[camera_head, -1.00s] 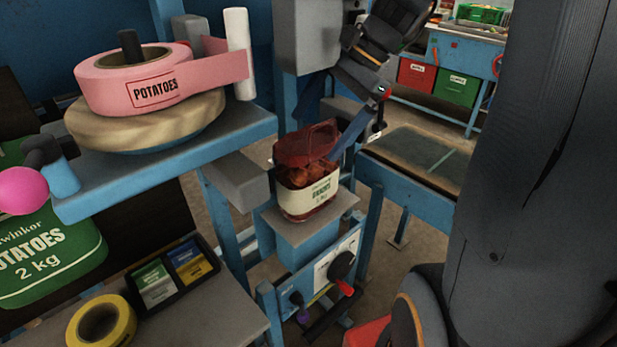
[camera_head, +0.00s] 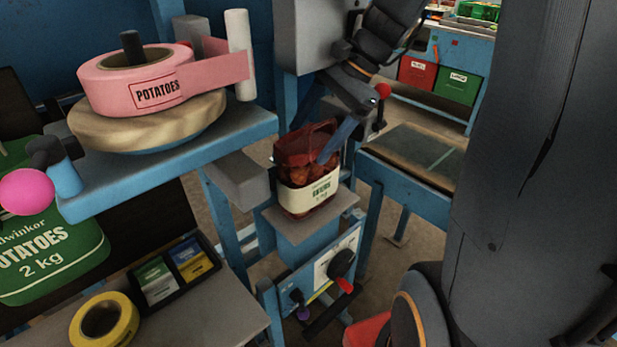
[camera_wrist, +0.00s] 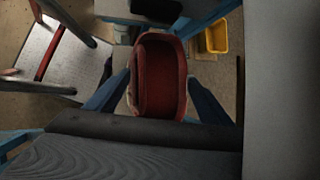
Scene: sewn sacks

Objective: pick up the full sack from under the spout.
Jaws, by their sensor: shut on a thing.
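The full sack (camera_head: 310,190) is red mesh with a pale label band and brown-red contents. It stands upright on a small grey plate (camera_head: 335,208) of the blue stand. The grey spout housing (camera_head: 306,40) is above it. In the wrist view the sack's open red mouth (camera_wrist: 160,75) faces the camera, between two blue fingers. My gripper (camera_wrist: 160,100) is shut on the sack, a finger on each side. In the head view one blue finger (camera_head: 337,140) crosses the sack's upper right side; the other is hidden behind the sack.
A blue shelf with a pink POTATOES tape roll (camera_head: 135,82) is at the left. A blue-framed table (camera_head: 415,150) stands just right of the sack. A dial panel (camera_head: 325,275) is below. A yellow bin (camera_wrist: 217,37) shows in the wrist view.

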